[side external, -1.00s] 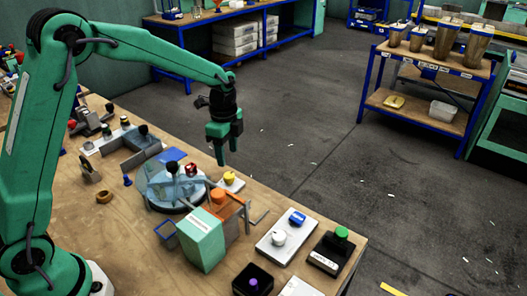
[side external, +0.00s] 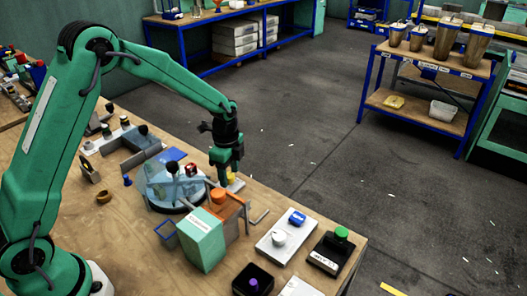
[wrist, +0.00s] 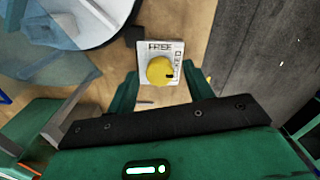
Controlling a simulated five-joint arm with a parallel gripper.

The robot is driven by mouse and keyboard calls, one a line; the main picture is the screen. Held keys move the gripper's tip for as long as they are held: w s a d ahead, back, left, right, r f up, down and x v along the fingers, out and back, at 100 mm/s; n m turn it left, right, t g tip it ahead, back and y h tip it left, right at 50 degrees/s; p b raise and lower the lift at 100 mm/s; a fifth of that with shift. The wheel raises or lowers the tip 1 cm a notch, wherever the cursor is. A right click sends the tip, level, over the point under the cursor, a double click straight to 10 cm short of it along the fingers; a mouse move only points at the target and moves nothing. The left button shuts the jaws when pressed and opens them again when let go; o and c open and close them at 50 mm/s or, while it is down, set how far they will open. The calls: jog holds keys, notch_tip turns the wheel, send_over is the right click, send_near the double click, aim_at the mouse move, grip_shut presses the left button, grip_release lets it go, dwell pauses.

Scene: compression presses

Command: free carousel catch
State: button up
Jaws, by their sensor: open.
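The carousel catch is a yellow knob (wrist: 160,70) on a small pale plate (wrist: 145,50). The plate reads FREE along its top edge and a partly hidden word ending in KED along its right edge. A dark mark on the knob is at its right side, towards that second word. In the side view the knob (side external: 236,180) is partly hidden behind my gripper (side external: 223,183). My gripper (wrist: 162,78) is open, its fingers to the left and right of the knob in the wrist view; I cannot tell whether they touch it. The round carousel (side external: 160,196) stands to the left.
A teal box (side external: 203,240) and an orange-topped fixture (side external: 219,196) stand close in front of the catch. A plate with a blue switch and white knob (side external: 280,237) and a green-button box (side external: 330,252) are to the right. The bench edge lies just beyond the catch.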

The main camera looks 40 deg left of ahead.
jog(key=c, duration=1)
